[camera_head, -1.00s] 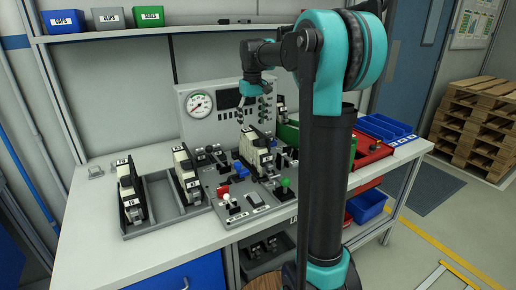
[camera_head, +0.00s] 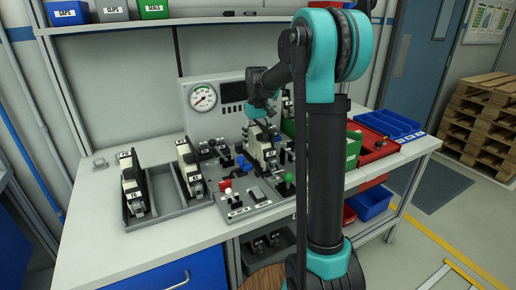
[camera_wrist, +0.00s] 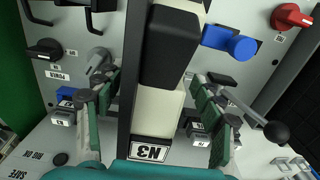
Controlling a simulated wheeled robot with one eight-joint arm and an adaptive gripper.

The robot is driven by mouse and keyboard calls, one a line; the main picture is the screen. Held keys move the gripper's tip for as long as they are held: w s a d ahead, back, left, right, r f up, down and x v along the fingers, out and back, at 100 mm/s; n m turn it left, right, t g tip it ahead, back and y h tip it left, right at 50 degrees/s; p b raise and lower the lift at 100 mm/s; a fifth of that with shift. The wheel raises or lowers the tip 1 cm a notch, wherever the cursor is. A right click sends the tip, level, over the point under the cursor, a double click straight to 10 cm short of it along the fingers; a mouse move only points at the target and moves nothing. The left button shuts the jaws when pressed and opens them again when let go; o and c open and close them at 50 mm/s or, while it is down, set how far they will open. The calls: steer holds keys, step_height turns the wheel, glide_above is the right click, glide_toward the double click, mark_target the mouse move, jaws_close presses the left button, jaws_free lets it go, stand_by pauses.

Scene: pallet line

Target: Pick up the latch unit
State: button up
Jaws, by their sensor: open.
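A tall cream-and-black unit (camera_head: 265,150) stands upright on the grey control panel. In the wrist view this unit (camera_wrist: 157,108) carries a label that reads N3 and runs up between my fingers; I take it for the latch unit. My gripper (camera_head: 262,122) is just above and around its top, pointing down. In the wrist view my gripper (camera_wrist: 157,100) is open, one green-padded finger on each side of the unit, with gaps visible. Two similar units stand in the grey tray, one at the left (camera_head: 132,185) and one at the right (camera_head: 189,168).
The grey tray (camera_head: 163,190) has an empty middle slot. Close to the unit are a blue knob (camera_wrist: 230,40), a black-balled lever (camera_wrist: 275,132) and a red knob (camera_wrist: 290,16). A gauge (camera_head: 203,97) stands behind. Red (camera_head: 375,147) and blue (camera_head: 390,124) trays lie right.

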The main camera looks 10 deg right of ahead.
mark_target(258, 150)
steer(key=shift+w+d+f, duration=0.1)
steer(key=shift+d+f, duration=0.05)
steer(key=shift+f, duration=1.2)
steer(key=shift+d+f, duration=0.1)
steer(key=shift+f, duration=1.2)
steer(key=shift+c, duration=0.6)
steer(key=c, duration=1.4)
